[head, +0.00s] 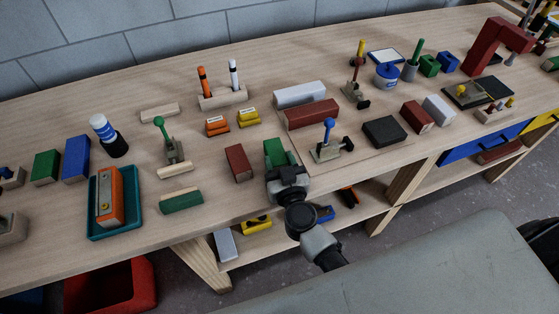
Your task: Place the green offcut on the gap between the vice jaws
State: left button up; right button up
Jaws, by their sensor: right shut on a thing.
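My right gripper (281,172) is shut on a green block (275,151), which looks like the green offcut. The block is at the front of the bench, left of the blue-handled clamp (326,150); whether it touches the bench is unclear. The gripper hides its near end. I cannot clearly make out the vice jaws. Two grey-beige blocks, one at the left edge (12,228), are cut off by the frame and could be part of a vice. My left gripper is not in view.
A dark red block (238,163) lies close left of the held block. A dark red bar (311,114), a grey bar (300,94) and a black block (384,132) are behind and right. Other green pieces (182,202) (45,167) lie left. A teal tray (133,225) holds an orange tool.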

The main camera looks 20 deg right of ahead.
jog(key=shift+f, duration=0.2)
jog(key=o, duration=1)
